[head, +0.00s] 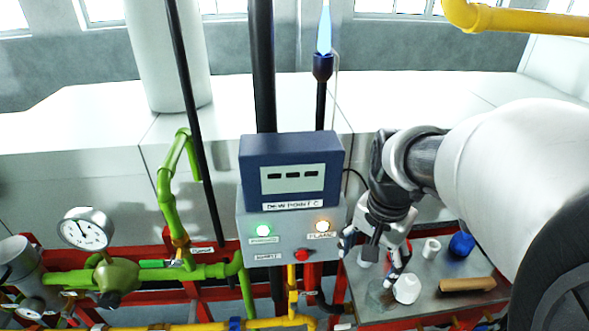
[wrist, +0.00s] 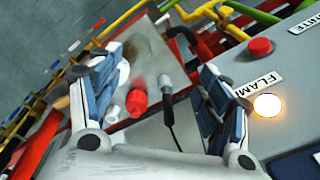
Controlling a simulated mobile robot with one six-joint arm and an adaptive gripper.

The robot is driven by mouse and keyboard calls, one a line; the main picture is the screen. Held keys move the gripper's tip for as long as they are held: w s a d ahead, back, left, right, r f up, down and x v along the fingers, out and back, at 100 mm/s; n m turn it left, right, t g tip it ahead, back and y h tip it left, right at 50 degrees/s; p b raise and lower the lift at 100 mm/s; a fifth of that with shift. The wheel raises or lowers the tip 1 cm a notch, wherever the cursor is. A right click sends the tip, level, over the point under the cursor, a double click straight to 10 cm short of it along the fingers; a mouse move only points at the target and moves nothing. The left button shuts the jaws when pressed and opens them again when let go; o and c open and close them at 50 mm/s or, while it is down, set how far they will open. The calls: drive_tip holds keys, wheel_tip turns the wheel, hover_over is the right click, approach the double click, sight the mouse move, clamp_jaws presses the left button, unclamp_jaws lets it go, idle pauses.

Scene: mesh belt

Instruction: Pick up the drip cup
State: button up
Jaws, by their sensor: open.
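Several small white vessels are on the grey metal tray (head: 378,309) at the right in the head view. One is a small white cup (head: 431,248); another is a rounder white piece (head: 406,288) nearer the front. A third white piece (head: 365,258) is partly hidden by my fingers. I cannot tell which is the drip cup. My gripper (head: 372,254) is open and points down over the tray's left part, beside the control box. In the wrist view my gripper (wrist: 160,60) is open, with a white round piece (wrist: 122,75) near its left finger and nothing held.
The control box (head: 290,238) with lit lamps stands just left of my gripper. A blue piece (head: 461,244) and a tan cylinder (head: 467,284) lie on the tray. Green pipes (head: 215,271) and a gauge (head: 85,229) are farther left. A red piece (wrist: 137,102) shows between my fingers.

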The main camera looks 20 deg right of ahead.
drive_tip(key=shift+o, duration=0.2)
drive_tip(key=d+f+m+g+p, duration=0.1)
drive_tip(key=d+m+p, duration=0.1)
drive_tip(key=d+m, duration=0.2)
drive_tip(key=d, duration=0.2)
drive_tip(key=shift+s+d+y, duration=0.15)
drive_tip(key=shift+d+y, duration=0.15)
drive_tip(key=shift+d, duration=0.05)
drive_tip(key=b, duration=0.3)
approach(381, 294)
drive_tip(key=shift+s+a, duration=1)
drive_tip(key=shift+a, duration=0.15)
drive_tip(key=shift+w+d+f+b, duration=0.1)
drive_tip(key=shift+f+b, duration=0.45)
drive_tip(key=shift+f, duration=0.95)
drive_tip(key=shift+w+f+b, duration=0.1)
drive_tip(key=shift+f+b, duration=0.4)
drive_tip(key=shift+f, duration=1)
drive_tip(key=shift+c, duration=0.2)
drive_tip(key=c, duration=1.1)
